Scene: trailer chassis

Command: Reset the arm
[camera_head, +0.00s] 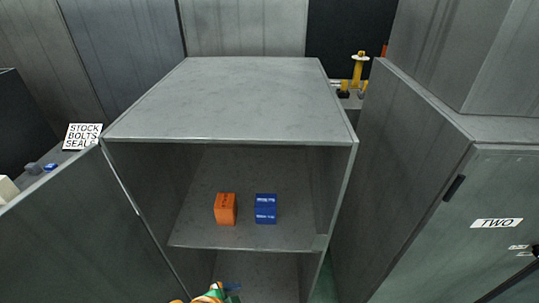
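Neither of my grippers can be made out in the head view. A grey open-fronted cabinet (240,100) stands in the middle. On its upper shelf (200,234) an orange box (225,209) and a blue box (265,209) stand upright side by side, with a small gap between them. Dark thin parts (510,281) show at the lower right edge; I cannot tell what they are.
An open door panel (70,240) stands at the left. A grey cabinet marked TWO (497,223) stands at the right. A yellow fitting (358,70) stands behind. Orange-green items (214,294) show low down.

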